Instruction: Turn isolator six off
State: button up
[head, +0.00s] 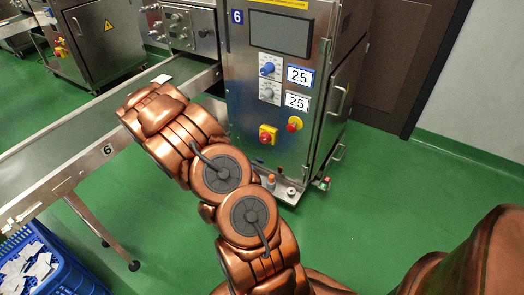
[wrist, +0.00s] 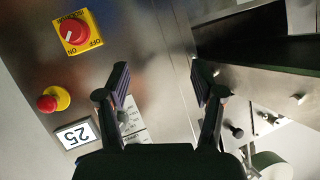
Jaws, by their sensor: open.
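The isolator (head: 268,134) is a red rotary knob on a yellow plate, low on the front of the steel machine marked with a blue 6 (head: 237,17). In the wrist view the isolator (wrist: 76,33) is at the upper left, appearing turned around, with ON and OFF lettering. I cannot tell for sure which one its knob points to. My gripper (wrist: 160,76) is open and empty, its two fingers apart, to the right of the isolator in the wrist view and not touching it. In the head view my copper arm hides the fingers.
A red mushroom button (head: 294,124) on yellow sits beside the isolator. Above are a blue knob (head: 267,68), a grey knob and two 25 labels (head: 299,75). A conveyor (head: 95,125) runs left; a blue crate (head: 50,268) stands below it. Green floor is clear at right.

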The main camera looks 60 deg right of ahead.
jog(key=s+d+f+m+g+h+b, duration=0.1)
jog(key=s+d+f+h+b, duration=0.1)
jog(key=s+d+f+b, duration=0.3)
jog(key=m+g+h+b, duration=0.1)
jog(key=m+g+h, duration=0.1)
jog(key=g+h, duration=0.1)
send_near(263, 140)
jog(key=d, duration=0.1)
jog(key=shift+d+b, duration=1.3)
jog(key=shift+d, duration=2.7)
jog(key=c, duration=1.1)
